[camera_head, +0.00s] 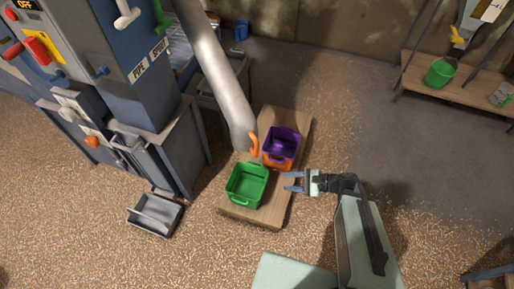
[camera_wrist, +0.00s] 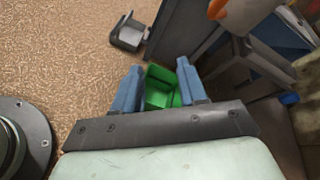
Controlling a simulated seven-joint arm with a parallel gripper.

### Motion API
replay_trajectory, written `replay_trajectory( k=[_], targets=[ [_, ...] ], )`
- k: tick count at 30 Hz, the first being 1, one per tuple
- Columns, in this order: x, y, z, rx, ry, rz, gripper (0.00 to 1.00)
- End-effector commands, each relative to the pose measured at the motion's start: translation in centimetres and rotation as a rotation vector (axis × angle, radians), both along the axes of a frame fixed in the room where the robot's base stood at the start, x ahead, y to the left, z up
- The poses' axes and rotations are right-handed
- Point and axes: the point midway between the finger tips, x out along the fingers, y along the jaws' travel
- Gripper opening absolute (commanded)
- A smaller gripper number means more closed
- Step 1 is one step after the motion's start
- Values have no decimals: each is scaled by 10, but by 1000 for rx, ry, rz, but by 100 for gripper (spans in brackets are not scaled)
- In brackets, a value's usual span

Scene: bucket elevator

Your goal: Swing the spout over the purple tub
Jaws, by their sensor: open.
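The spout (camera_head: 222,85) is a long grey pipe slanting down from the top of the head view. Its lower end hangs left of the purple tub (camera_head: 282,143) and behind the green tub (camera_head: 247,187). An orange handle (camera_head: 254,146) sticks out at that end, close to the purple tub's left edge. My gripper (camera_head: 288,182) is open and empty, right of the green tub and in front of the purple one, apart from the handle. In the wrist view, the green tub (camera_wrist: 162,88) shows between the open fingers, and the spout's end (camera_wrist: 250,12) is at the top.
The tubs stand on a wooden board (camera_head: 270,211); orange shows under the purple tub. A blue-grey machine (camera_head: 130,70) with levers fills the left. A grey tray (camera_head: 155,215) lies on the grain-strewn floor. A shelf (camera_head: 470,88) with a green bucket (camera_head: 440,73) stands at the back right.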

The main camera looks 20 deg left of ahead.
Motion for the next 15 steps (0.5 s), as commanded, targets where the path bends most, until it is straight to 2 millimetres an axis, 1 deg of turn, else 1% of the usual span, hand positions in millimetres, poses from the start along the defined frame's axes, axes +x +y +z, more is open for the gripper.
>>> replay_trajectory(
  k=[1,3,9,12,15],
  targets=[
    [6,4,11,59,48,-48,42],
    [14,9,26,138,117,-108,42],
    [31,14,62,327,318,-231,42],
    [35,14,73,381,411,-260,42],
    [35,14,75,391,485,-269,42]
  ],
)
